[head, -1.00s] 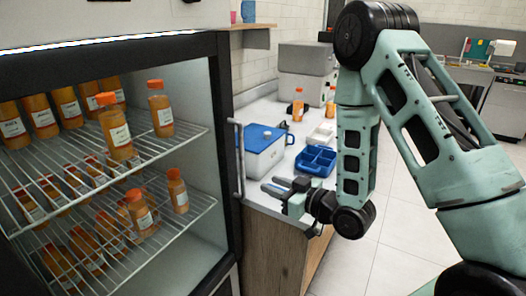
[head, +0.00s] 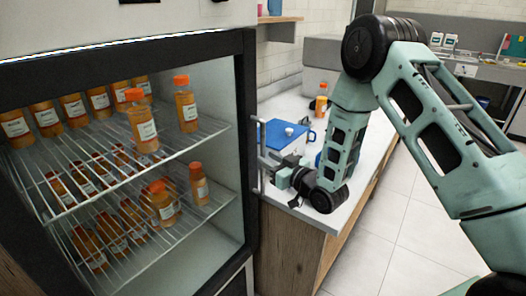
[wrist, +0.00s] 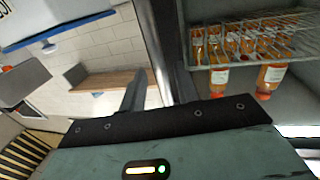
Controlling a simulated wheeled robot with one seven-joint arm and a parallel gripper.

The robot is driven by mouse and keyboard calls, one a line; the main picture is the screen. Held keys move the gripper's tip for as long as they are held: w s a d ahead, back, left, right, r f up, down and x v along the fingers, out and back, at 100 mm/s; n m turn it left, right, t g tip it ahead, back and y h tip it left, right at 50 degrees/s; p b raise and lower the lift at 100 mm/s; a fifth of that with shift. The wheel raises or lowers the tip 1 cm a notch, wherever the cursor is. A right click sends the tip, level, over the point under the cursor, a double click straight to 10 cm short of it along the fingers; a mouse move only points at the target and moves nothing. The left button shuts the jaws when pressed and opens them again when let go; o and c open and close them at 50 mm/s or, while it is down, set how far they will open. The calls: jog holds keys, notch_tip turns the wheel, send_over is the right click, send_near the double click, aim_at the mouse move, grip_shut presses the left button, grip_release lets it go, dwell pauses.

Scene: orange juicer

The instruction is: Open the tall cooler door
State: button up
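The tall cooler (head: 246,130) stands at the left in the head view, its glass door shut and bottles showing through it. Its vertical metal door handle (head: 260,165) is on the right edge of the door. My gripper (head: 270,166) is right at the handle, at about its middle height. In the wrist view my gripper (wrist: 158,92) has its two dark fingers apart, with a pale upright strip between them by the cooler's edge. I cannot tell whether the fingers touch the handle.
Bottles of orange juice (head: 144,128) stand on wire shelves in the cooler. A counter (head: 335,215) with a blue-lidded box (head: 285,135) and a juice bottle (head: 321,103) is right of it, behind my arm. Tiled floor (head: 400,230) is open at the right.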

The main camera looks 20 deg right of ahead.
aim_at(264, 156)
jog(key=shift+p+x, duration=0.3)
jog(key=shift+x, duration=1.4)
grip_shut()
jog(key=shift+s, duration=0.1)
